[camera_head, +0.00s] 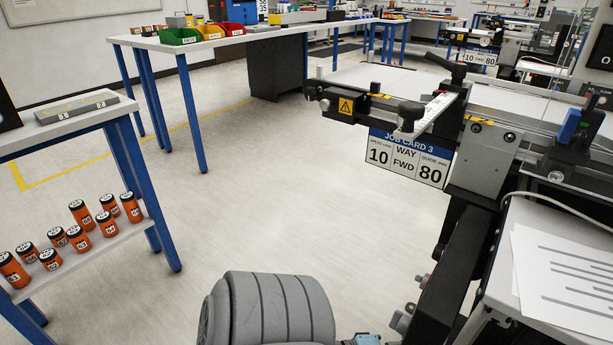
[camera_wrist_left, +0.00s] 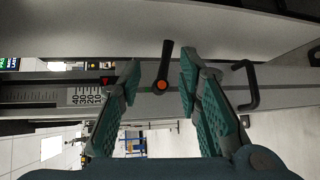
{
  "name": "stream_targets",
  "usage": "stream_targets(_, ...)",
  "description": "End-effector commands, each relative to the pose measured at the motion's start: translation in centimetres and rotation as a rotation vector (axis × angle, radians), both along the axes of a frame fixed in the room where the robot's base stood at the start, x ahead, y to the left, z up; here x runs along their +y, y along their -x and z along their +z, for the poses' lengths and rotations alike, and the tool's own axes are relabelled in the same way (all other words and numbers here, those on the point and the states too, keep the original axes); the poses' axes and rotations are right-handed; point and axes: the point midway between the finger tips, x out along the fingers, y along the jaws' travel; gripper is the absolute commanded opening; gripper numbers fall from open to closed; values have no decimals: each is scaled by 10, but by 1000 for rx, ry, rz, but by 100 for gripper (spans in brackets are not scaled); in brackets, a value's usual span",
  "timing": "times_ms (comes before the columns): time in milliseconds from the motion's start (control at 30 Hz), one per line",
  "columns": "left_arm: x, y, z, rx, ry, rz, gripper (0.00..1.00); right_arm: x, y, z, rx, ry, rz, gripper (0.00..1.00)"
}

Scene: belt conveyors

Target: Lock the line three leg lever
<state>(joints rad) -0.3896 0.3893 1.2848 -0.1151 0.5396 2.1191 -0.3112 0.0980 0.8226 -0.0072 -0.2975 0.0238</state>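In the left wrist view, a black lever (camera_wrist_left: 167,60) with an orange hub (camera_wrist_left: 161,86) sits on a grey metal bar (camera_wrist_left: 225,77). A scale with numbers (camera_wrist_left: 85,96) and a red pointer lie to its left. My left gripper (camera_wrist_left: 158,78) is open, with one teal-padded finger on each side of the lever. No contact with the lever shows clearly. In the head view, the conveyor (camera_head: 485,150) with the "JOB CARD 3" sign (camera_head: 406,158) stands at the right. My left gripper is not distinct there, and my right gripper is not in view.
A black bail handle (camera_wrist_left: 243,85) stands right of the lever in the wrist view. In the head view, a blue-legged shelf (camera_head: 75,262) with several orange cylinders is at the left. Papers (camera_head: 565,280) lie at the lower right.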

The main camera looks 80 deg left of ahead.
Motion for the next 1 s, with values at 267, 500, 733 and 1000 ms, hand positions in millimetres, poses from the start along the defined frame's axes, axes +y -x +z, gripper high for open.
stream_targets(267, 14, 75, 12, 13, -60, -1, 32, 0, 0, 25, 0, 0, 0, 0)
stream_targets(500, 38, 102, -49, 200, -623, -86, 32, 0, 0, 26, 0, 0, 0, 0)
stream_targets(733, 53, 151, -87, 449, -1005, -252, 32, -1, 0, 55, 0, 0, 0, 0)
stream_targets(1000, 47, 218, -103, 708, -1275, -556, 32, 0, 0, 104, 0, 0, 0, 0)
